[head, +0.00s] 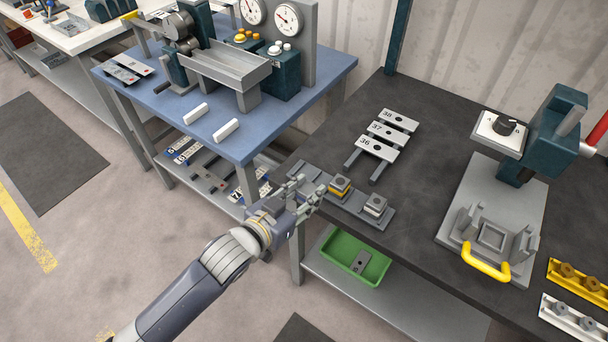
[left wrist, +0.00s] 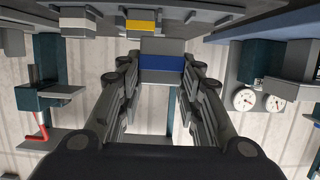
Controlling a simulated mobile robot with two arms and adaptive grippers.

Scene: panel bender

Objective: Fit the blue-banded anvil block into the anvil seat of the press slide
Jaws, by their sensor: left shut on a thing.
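My left gripper (head: 311,189) is at the left end of a grey rack (head: 357,210) on the dark bench. In the left wrist view it (left wrist: 161,75) is shut on the blue-banded anvil block (left wrist: 162,62), which sits between the fingertips. In the head view the fingers hide this block, and I cannot tell whether it touches the rack. A yellow-banded block (head: 340,187) and a grey-white block (head: 375,205) stand on the rack. The anvil seat (head: 493,236) is a square grey holder behind a yellow handle (head: 486,262) on the press at right. My right gripper is not in view.
Numbered plates (head: 384,130) lie on the bench behind the rack. Yellow and white fixtures (head: 575,279) stand at the right front. A green bin (head: 356,258) is on the shelf below. A blue table (head: 215,135) with machinery stands left. Bench between rack and press is clear.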

